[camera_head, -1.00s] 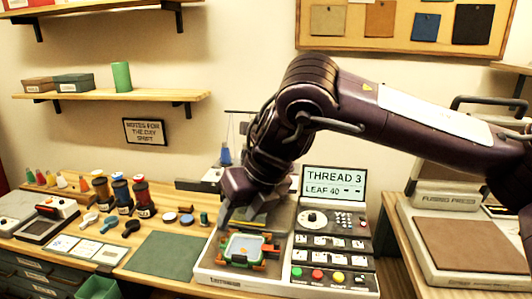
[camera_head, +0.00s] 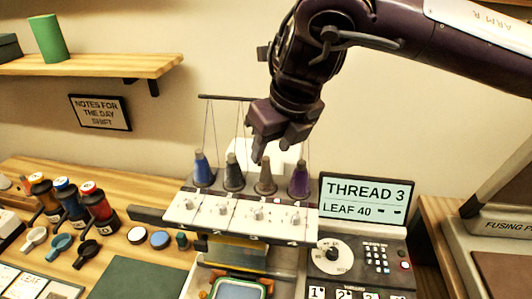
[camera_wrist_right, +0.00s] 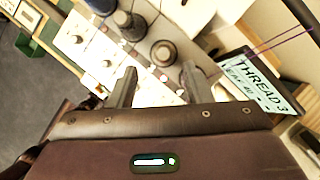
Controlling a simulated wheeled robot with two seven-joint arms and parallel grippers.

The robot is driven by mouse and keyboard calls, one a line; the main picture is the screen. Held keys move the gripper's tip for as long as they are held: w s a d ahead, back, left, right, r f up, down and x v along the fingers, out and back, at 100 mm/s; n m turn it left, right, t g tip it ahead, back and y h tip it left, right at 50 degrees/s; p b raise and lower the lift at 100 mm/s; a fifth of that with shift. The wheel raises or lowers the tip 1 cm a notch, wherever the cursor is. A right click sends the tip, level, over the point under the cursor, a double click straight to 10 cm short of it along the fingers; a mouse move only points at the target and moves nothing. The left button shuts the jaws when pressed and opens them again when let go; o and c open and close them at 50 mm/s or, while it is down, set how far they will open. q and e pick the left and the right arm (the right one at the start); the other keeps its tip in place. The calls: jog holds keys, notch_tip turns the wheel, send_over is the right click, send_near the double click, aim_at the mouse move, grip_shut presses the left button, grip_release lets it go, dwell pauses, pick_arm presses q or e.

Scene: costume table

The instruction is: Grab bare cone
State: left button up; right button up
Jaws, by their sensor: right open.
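Several thread cones stand in a row on the white rack at the back of the machine. From left they are a blue cone (camera_head: 202,168), a dark grey-green cone (camera_head: 233,173), a brownish-grey cone that looks bare (camera_head: 265,176) and a purple cone (camera_head: 299,180). My right gripper (camera_head: 274,150) is open and empty, pointing down just above the bare cone. In the right wrist view a grey cone (camera_wrist_right: 163,52), apparently the bare one, lies ahead between the open fingers (camera_wrist_right: 160,85). My left gripper is not in view.
The machine's screen (camera_head: 367,200) reads THREAD 3, LEAF 40. A thread bar (camera_head: 228,98) runs above the cones, with thin threads hanging down close to my gripper. The fusing press (camera_head: 500,225) is at right.

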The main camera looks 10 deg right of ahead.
aim_at(266, 158)
jog(key=shift+x, duration=1)
jog(key=shift+w+f, duration=0.1)
jog(key=shift+f, duration=0.15)
jog(key=shift+w+a+f, duration=0.1)
jog(key=shift+w+f, duration=0.05)
jog(key=shift+f, duration=0.15)
jog(key=x, duration=0.2)
jog(key=p+x, duration=0.1)
jog(key=shift+w+f, duration=0.2)
jog(key=shift+w, duration=0.35)
jog(key=shift+w+f, duration=0.1)
jog(key=shift+f, duration=0.25)
jog(key=c, duration=0.3)
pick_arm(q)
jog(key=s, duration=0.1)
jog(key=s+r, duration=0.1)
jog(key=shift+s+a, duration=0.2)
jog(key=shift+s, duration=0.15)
pick_arm(e)
grip_shut()
